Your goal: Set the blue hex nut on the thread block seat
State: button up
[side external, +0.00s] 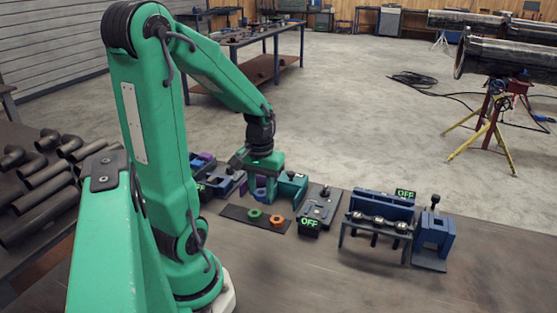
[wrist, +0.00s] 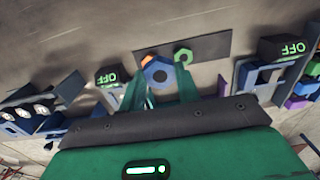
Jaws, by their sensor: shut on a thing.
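My gripper (side external: 262,196) is low over the bench near a dark mat (side external: 236,212). In the wrist view its two green fingers are shut on the blue hex nut (wrist: 158,73), which shows its round hole and covers part of the mat (wrist: 212,46). In the side view the fingers mostly hide this nut. A green nut (side external: 254,215) and an orange nut (side external: 277,221) lie on the mat. They also show in the wrist view, the green nut (wrist: 183,56) to the right and the orange one (wrist: 148,58) partly hidden. I cannot tell which fixture is the thread block.
A grey plate fixture (side external: 322,206) with an OFF display (side external: 310,224) stands right of the mat. Further right are a blue rack (side external: 377,206) with round dark parts and a blue frame (side external: 437,234). Another fixture (side external: 226,181) is left of my gripper. The bench front is clear.

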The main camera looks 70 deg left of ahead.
jog(key=shift+r, duration=1.5)
jog(key=shift+w, duration=0.15)
jog(key=shift+w+a+f, duration=0.1)
jog(key=shift+w+f, duration=0.1)
jog(key=shift+w, duration=0.35)
jog(key=w+f, duration=0.2)
jog(key=w, duration=0.2)
jog(key=w+d+f, duration=0.1)
jog(key=w+f, duration=0.2)
jog(key=w, duration=0.2)
jog(key=w+f, duration=0.2)
jog(key=w, duration=0.3)
jog(key=shift+d+f, duration=0.2)
jog(key=shift+f, duration=0.05)
jog(key=shift+w+d+f, duration=0.1)
jog(key=shift+w+f, duration=0.2)
jog(key=shift+w, duration=0.1)
jog(key=shift+f, duration=0.2)
